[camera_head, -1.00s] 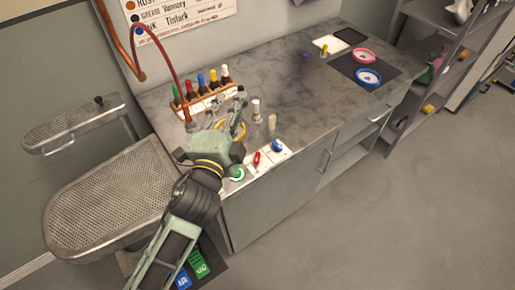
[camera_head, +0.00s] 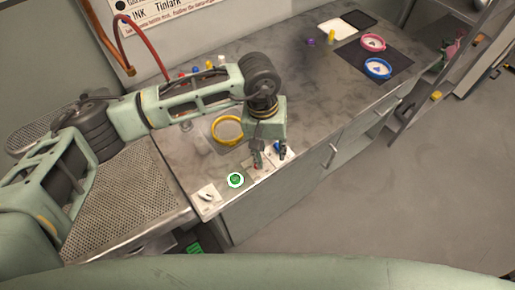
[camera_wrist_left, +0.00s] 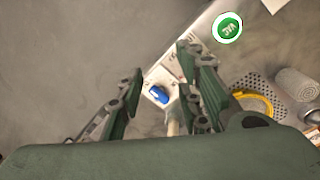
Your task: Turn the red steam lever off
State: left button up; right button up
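The red steam lever (camera_head: 257,167) is almost wholly hidden at the bench's front edge; only a hint of red shows by my fingertip in the head view. Its setting cannot be read. My left gripper (camera_head: 269,160) points down over the white lever plates, its fingers apart and nothing held between them. In the left wrist view, the gripper (camera_wrist_left: 158,68) spans the blue lever (camera_wrist_left: 158,95) on its white plate, with the blue lever below and between the fingers. The right finger covers the area between the blue lever and the green button (camera_wrist_left: 227,27). My right gripper is out of view.
The green button (camera_head: 235,180) and a white plate with a small switch (camera_head: 207,195) lie left of the levers. A yellow ring (camera_head: 227,130) lies behind. Pink (camera_head: 373,43) and blue (camera_head: 378,68) rings lie far right. The bench middle is clear.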

pick_arm(q)
jog(key=shift+m+t+y, duration=0.3)
jog(key=shift+t+y, duration=0.1)
jog(key=shift+y, duration=0.4)
jog(key=w+a, duration=0.2)
jog(key=a, duration=0.1)
jog(key=shift+w+a, duration=0.2)
jog(key=shift+f+p, duration=0.3)
jog(key=shift+p, duration=0.05)
notch_tip(320, 180, down, 6)
jog(key=shift+s+r+p, duration=0.1)
jog(key=shift+s+p, duration=0.05)
jog(key=shift+p, duration=0.95)
jog(key=shift+f, duration=0.5)
jog(key=shift+c, duration=0.5)
grip_shut()
